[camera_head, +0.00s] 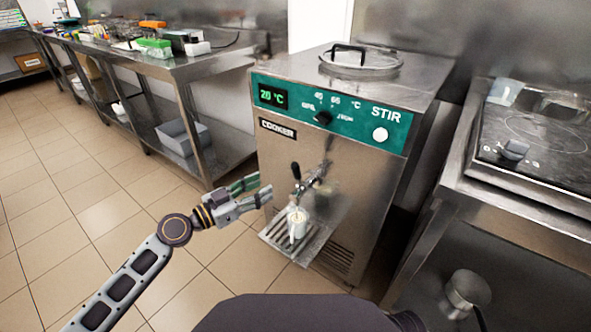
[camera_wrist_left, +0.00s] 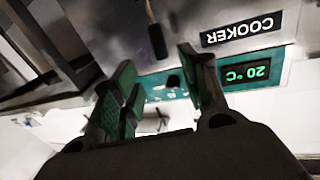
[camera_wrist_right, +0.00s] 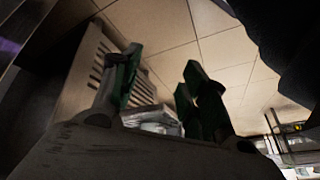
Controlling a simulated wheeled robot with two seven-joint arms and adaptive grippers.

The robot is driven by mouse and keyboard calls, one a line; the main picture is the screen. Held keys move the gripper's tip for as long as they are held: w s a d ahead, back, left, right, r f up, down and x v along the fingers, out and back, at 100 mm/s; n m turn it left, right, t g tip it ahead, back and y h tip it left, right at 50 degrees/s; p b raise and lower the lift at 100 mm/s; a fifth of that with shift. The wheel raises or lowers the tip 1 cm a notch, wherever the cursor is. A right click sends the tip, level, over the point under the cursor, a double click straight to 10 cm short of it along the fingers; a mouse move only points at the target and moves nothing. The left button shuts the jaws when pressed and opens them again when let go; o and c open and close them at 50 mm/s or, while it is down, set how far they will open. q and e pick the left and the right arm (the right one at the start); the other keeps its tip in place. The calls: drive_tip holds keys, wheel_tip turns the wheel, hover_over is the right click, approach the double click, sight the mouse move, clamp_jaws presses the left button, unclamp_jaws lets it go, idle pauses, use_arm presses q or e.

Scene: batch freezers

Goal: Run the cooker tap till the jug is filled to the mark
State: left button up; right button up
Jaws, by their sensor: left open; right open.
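The cooker (camera_head: 330,150) is a steel cabinet with a green panel reading 20 °C. Its tap (camera_head: 318,176) sticks out of the front, with a black lever (camera_head: 296,171) standing up. A small whitish jug (camera_head: 297,224) stands below the tap on the slatted drip tray (camera_head: 283,241). Its mark and fill level are too small to tell. My left gripper (camera_head: 262,192) is open and empty, left of the lever and apart from it. The left wrist view shows its spread fingers (camera_wrist_left: 156,65) and the lever (camera_wrist_left: 156,36) beyond. My right gripper (camera_wrist_right: 160,75) is open; a pale blurred object shows behind its fingers.
A lidded opening (camera_head: 360,62) tops the cooker. A steel counter with a hob (camera_head: 530,135) stands close on the right. A long steel table (camera_head: 190,68) with tools and boxes stands at the back left. The tiled floor (camera_head: 70,230) on the left is clear.

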sight(296, 169)
use_arm(q)
drive_tip(key=p+x, duration=0.2)
drive_tip(key=x, duration=1)
drive_tip(key=shift+w+d, duration=0.2)
drive_tip(key=shift+d, duration=0.15)
drive_tip(key=shift+w+d, duration=0.2)
drive_tip(key=shift+d, duration=0.05)
use_arm(e)
drive_tip(key=shift+g+h, duration=0.4)
drive_tip(key=v, duration=0.5)
drive_tip(key=shift+w+d, duration=0.25)
drive_tip(key=shift+w, duration=0.15)
use_arm(q)
drive_tip(key=shift+c, duration=0.4)
use_arm(e)
drive_tip(key=shift+r, duration=0.1)
use_arm(q)
clamp_jaws()
